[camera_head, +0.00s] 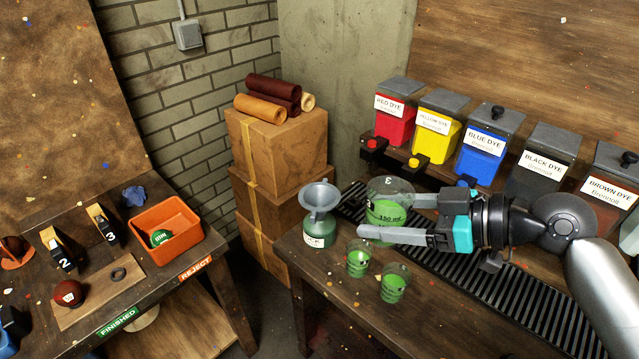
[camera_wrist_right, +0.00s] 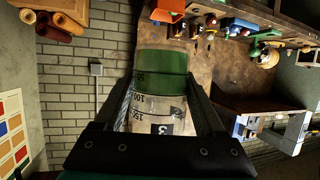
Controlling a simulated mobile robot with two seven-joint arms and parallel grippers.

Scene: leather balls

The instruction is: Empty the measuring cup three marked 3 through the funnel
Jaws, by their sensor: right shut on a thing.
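The clear measuring cup marked 3 (camera_head: 388,186) has green liquid in its lower part and looks roughly upright. My right gripper (camera_head: 378,217) is shut on it, with a finger on each side. In the right wrist view the cup (camera_wrist_right: 160,90) lies between the fingers, its 3 label nearest the gripper. I cannot tell whether its base touches the table. The grey funnel (camera_head: 320,197) sits in the neck of a green bottle (camera_head: 318,235) with a white label, just left of the cup. My left gripper is not in view.
Two small cups of green liquid (camera_head: 357,258) (camera_head: 394,284) stand in front of the gripper. Dye containers (camera_head: 486,150) line the back right. A black slatted grate (camera_head: 460,255) runs along the table. Stacked boxes (camera_head: 275,145) stand behind the funnel. The left table holds an orange bin (camera_head: 167,232).

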